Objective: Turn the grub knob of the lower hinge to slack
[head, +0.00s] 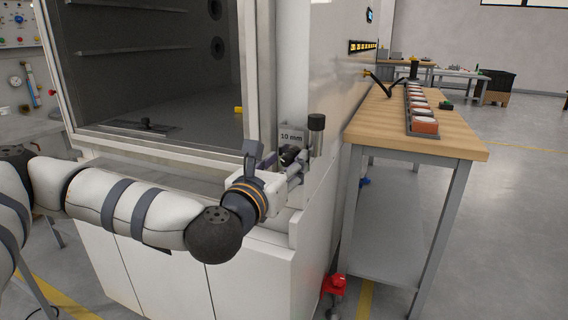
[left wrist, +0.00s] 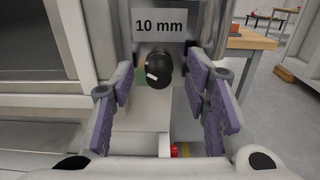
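The grub knob (left wrist: 158,68) is a black round knob with a white mark on its face, sitting just below a "10 mm" plate (left wrist: 161,24). That plate (head: 292,137) also shows in the head view, at the corner of the chamber. My left gripper (left wrist: 162,84) is open, with one purple-padded finger on each side of the knob and visible gaps between pads and knob. In the head view my left gripper (head: 294,164) is at the chamber's front right corner and covers most of the knob. My right gripper is in neither view.
A dark-capped metal post (head: 316,123) stands close right of the plate. The open chamber (head: 150,157) is to the left. A wooden bench (head: 455,148) with a row of orange-and-white boxes (head: 424,127) stands at right. A red fitting (head: 335,284) sits low by the cabinet.

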